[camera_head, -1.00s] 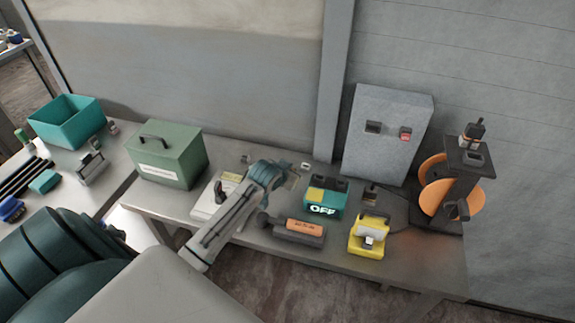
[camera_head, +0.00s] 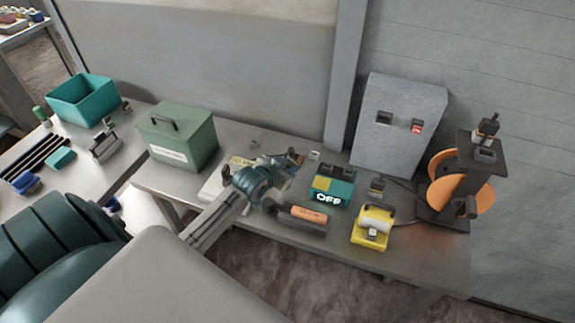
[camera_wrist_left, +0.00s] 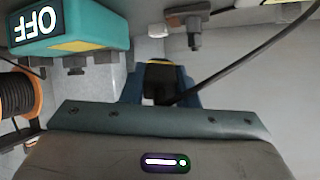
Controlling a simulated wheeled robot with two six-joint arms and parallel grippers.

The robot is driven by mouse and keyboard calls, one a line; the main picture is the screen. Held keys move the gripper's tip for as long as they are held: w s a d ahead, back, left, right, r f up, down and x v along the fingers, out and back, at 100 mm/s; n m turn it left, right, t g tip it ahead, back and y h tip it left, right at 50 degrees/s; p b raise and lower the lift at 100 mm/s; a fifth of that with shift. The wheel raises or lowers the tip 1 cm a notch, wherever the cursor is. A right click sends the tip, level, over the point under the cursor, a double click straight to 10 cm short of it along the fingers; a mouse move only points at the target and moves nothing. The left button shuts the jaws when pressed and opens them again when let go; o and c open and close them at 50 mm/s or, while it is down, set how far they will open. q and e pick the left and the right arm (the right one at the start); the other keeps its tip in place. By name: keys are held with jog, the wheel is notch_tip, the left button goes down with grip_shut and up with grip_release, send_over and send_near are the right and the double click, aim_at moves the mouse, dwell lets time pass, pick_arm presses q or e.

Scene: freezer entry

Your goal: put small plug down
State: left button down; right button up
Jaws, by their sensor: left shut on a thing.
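My left gripper (camera_head: 290,160) is over the middle of the steel bench, between the green box and the teal OFF box. In the left wrist view, its blue fingers (camera_wrist_left: 163,84) are shut on a small dark plug (camera_wrist_left: 160,76) with a yellow edge. A black cable runs close past the fingers towards the upper right; I cannot tell whether it joins the plug. In the head view the plug is too small to make out clearly. I cannot tell whether it touches the bench. My right gripper is not in view.
The teal OFF box (camera_head: 333,187), an orange-labelled dark tool (camera_head: 302,214) and a yellow device (camera_head: 372,229) stand nearby. A green box (camera_head: 178,140) is left. A grey cabinet (camera_head: 399,122) and orange reel (camera_head: 480,200) are right. A small white block (camera_head: 314,155) lies behind.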

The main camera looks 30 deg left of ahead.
pick_arm(q)
jog(key=shift+f+b, duration=0.5)
jog(key=shift+f, duration=0.15)
jog(key=shift+f+b, duration=0.75)
jog(key=shift+f, duration=0.65)
jog(key=shift+f+b, duration=0.3)
jog(key=shift+f, duration=0.8)
jog(key=c, duration=1)
grip_release()
jog(key=shift+c, duration=0.2)
jog(key=shift+r, duration=0.1)
